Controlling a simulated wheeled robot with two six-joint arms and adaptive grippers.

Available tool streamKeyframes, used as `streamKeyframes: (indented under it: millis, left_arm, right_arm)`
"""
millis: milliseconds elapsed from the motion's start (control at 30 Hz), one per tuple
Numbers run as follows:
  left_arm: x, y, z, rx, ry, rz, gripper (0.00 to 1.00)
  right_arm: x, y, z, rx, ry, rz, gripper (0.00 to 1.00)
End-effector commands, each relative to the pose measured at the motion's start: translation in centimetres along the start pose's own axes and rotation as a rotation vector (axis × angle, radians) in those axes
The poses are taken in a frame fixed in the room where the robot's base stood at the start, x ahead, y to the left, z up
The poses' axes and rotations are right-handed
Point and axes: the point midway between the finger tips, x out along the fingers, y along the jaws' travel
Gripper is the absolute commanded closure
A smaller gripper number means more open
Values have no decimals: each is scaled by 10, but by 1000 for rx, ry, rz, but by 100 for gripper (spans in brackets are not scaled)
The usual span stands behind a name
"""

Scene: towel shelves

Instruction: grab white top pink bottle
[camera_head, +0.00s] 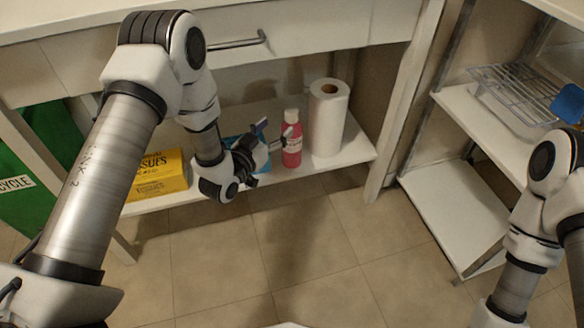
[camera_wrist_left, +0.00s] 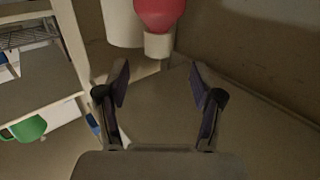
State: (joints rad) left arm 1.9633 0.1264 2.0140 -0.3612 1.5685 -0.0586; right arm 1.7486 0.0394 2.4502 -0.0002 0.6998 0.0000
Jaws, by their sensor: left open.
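The pink bottle (camera_head: 292,150) with a white top stands upright on the low shelf under the drawer. My left gripper (camera_head: 274,135) is open and empty, just left of the bottle's upper part, with its fingers toward it. In the left wrist view, the picture is upside down: the pink bottle (camera_wrist_left: 158,12) shows at the top, its white cap pointing down. There the cap lies beyond the open left fingertips (camera_wrist_left: 158,72), roughly in line with the gap between them. My right arm shows at the right edge, but its gripper is out of view.
A white paper roll (camera_head: 328,120) stands close on the bottle's right. A yellow tissue box (camera_head: 158,175) and a partly hidden blue item (camera_head: 232,143) are to the left. The drawer front (camera_head: 300,35) overhangs the shelf (camera_head: 335,165). A wire rack (camera_head: 512,90) sits on the right shelves.

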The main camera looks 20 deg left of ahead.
Motion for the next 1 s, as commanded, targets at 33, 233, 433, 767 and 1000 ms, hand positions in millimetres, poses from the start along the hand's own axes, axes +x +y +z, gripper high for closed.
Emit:
streamKeyframes:
  millis: [33,233,433,767,1000]
  left_arm:
    - [4,0,5,4,24,4,34]
    - [30,0,-2,9,44,9,34]
    - [62,4,1,9,42,9,34]
    - [82,3,-7,6,36,6,34]
    - [82,3,-6,6,35,6,100]
  right_arm:
    - [12,0,0,0,1,0,60]
    - [21,0,-1,2,3,0,60]
    - [49,1,-3,7,6,1,60]
    - [51,1,-3,9,8,1,60]
    - [51,1,-3,9,8,1,60]
